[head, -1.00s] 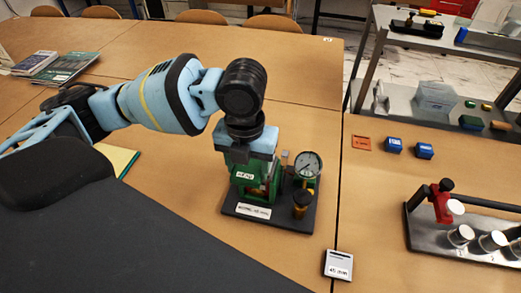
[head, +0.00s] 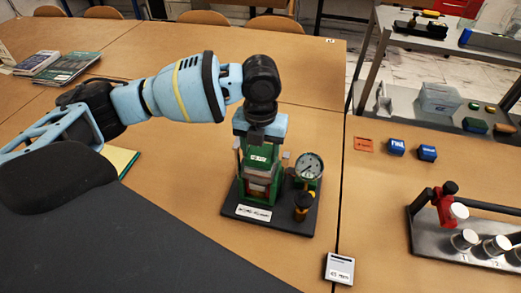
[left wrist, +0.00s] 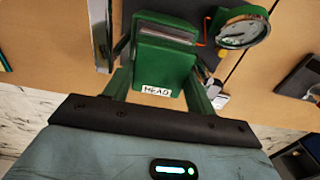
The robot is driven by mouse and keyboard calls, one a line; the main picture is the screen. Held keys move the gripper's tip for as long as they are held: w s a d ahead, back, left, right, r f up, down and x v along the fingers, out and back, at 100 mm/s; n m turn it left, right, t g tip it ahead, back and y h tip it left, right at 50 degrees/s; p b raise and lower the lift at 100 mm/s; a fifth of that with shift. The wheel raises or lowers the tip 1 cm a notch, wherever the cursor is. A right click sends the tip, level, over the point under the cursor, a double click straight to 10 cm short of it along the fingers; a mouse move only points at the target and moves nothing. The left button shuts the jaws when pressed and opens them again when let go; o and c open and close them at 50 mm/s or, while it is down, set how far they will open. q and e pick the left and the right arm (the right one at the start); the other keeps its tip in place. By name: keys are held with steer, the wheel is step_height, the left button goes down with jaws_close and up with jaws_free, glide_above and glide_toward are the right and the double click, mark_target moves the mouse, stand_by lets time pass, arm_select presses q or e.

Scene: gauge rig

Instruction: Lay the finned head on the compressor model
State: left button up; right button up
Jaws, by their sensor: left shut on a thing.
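My left gripper (head: 261,147) is shut on the green finned head (head: 262,161), which carries a white label. The gripper points down over the compressor model, whose dark base (head: 236,203) stands on the table with a white label on its front edge. The head is upright above the model's body; I cannot tell whether the two touch. The left wrist view shows the head's "HEAD" label (left wrist: 157,90) close below the gripper. The model's gauge (head: 309,166) is to the right, and a black-capped brass part (head: 303,201) stands in front of it. My right gripper is not in view.
Books (head: 70,67) lie back left. The table behind the model is clear.

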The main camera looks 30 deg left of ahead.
mark_target(260, 153)
arm_select(q)
steer(key=shift+f, duration=0.25)
steer(key=shift+f, duration=0.1)
steer(key=o, duration=0.8)
step_height(260, 153, up, 12)
steer(key=shift+r+p, duration=0.1)
steer(key=shift+p, duration=0.35)
